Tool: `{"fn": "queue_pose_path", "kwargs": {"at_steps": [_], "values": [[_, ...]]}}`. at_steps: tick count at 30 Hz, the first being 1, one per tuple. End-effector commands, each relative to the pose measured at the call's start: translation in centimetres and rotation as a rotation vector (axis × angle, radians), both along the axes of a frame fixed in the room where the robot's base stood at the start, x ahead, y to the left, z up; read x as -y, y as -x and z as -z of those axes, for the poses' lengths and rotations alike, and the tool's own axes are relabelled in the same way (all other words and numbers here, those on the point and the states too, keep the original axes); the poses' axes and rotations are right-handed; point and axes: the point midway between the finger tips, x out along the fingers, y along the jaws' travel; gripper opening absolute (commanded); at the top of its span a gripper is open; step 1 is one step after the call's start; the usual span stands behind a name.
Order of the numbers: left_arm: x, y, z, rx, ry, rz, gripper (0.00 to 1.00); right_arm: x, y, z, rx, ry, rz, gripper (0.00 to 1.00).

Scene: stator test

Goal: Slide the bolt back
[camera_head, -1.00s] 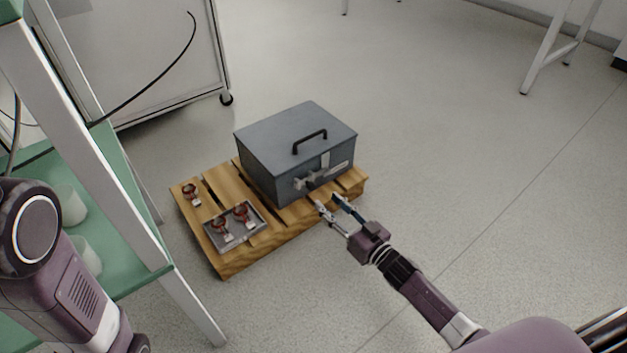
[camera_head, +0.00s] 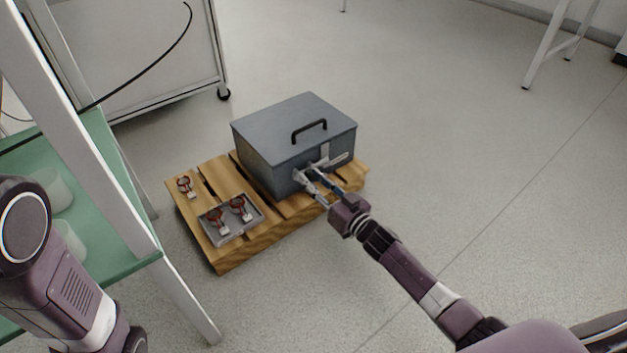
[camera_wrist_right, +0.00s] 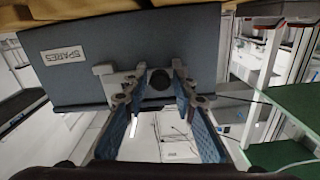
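A grey lidded box (camera_head: 290,135) with a black top handle stands on a wooden pallet. Its bolt (camera_head: 299,176) is on the front face, partly hidden by my right gripper in the head view. My right gripper (camera_head: 312,178) is at the bolt with its fingers pointing at the box front. In the right wrist view the bolt's round dark knob (camera_wrist_right: 159,80) shows between the fingertips of the gripper (camera_wrist_right: 157,92). The fingers stand apart on either side of it, with a gap visible. My left arm shows at the left edge; its gripper is out of view.
The pallet (camera_head: 221,174) also carries a metal tray (camera_head: 232,236) with two red-and-silver parts, and another such part (camera_head: 186,186) behind it. A green-shelved rack (camera_head: 118,240) stands at left, a wheeled cabinet behind. Floor to the right is clear.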

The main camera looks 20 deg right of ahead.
Motion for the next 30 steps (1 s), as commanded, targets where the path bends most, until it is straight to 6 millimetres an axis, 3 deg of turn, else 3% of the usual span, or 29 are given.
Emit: {"fn": "queue_pose_path", "kwargs": {"at_steps": [6, 14, 22, 30], "values": [[0.0, 0.0, 0.0, -0.001, 0.001, 0.000, 0.40, 0.0, 0.0, 0.0, 0.000, 0.000, 0.000, 0.00], [-0.1, 0.2, 0.1, 0.003, 0.002, 0.001, 0.40, 0.0, 0.0, 0.0, 0.000, -0.001, 0.000, 0.00], [-0.1, 0.3, -1.8, 0.002, 0.001, 0.002, 0.40, -3.0, 1.1, -0.2, -0.002, -0.005, 0.000, 0.00], [-0.1, 0.3, -1.7, 0.003, 0.001, 0.002, 0.40, -3.5, 1.3, 0.0, 0.001, 0.000, -0.001, 0.00]]}}
